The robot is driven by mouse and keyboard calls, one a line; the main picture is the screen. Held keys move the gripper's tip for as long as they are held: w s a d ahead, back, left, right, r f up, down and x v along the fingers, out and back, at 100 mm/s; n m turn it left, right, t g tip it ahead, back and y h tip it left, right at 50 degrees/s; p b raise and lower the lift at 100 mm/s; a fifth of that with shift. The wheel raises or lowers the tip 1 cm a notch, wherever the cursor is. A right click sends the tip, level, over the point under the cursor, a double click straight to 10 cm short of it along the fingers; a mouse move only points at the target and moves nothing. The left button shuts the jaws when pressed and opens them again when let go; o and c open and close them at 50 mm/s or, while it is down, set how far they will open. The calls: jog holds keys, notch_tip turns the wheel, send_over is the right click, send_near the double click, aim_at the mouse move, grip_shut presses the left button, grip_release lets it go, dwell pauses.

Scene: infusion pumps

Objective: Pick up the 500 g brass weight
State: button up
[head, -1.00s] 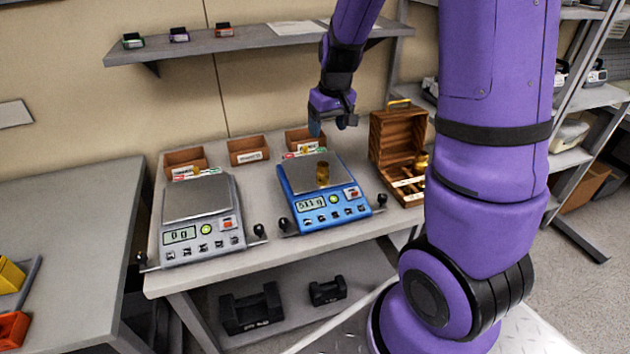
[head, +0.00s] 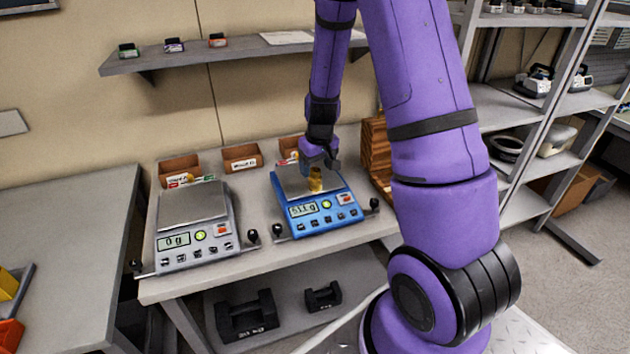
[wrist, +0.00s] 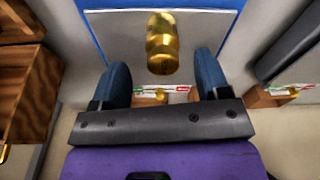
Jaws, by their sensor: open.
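A brass weight (head: 315,180) stands on the steel pan of the blue scale (head: 322,219), whose display reads about 511 g. In the wrist view the brass weight (wrist: 162,44) lies ahead of my two blue fingertips and roughly centred between their lines. My gripper (head: 318,162) is just above and behind the weight in the head view. In the wrist view my gripper (wrist: 161,72) is open with nothing between the fingers. No mark on the weight is readable.
A grey scale (head: 193,240) reading 0 g stands to the left. A wooden weight case (head: 374,150) stands right of the blue scale, partly hidden by my arm. Small open boxes (head: 242,157) line the back, below a wall shelf (head: 240,52).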

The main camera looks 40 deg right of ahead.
aim_at(316, 171)
jog(key=shift+w+a+f, duration=0.1)
jog(key=shift+w+f, duration=0.05)
jog(key=shift+f, duration=1)
jog(key=shift+w+f, duration=0.1)
jog(key=shift+f, duration=1)
jog(key=shift+c, duration=0.4)
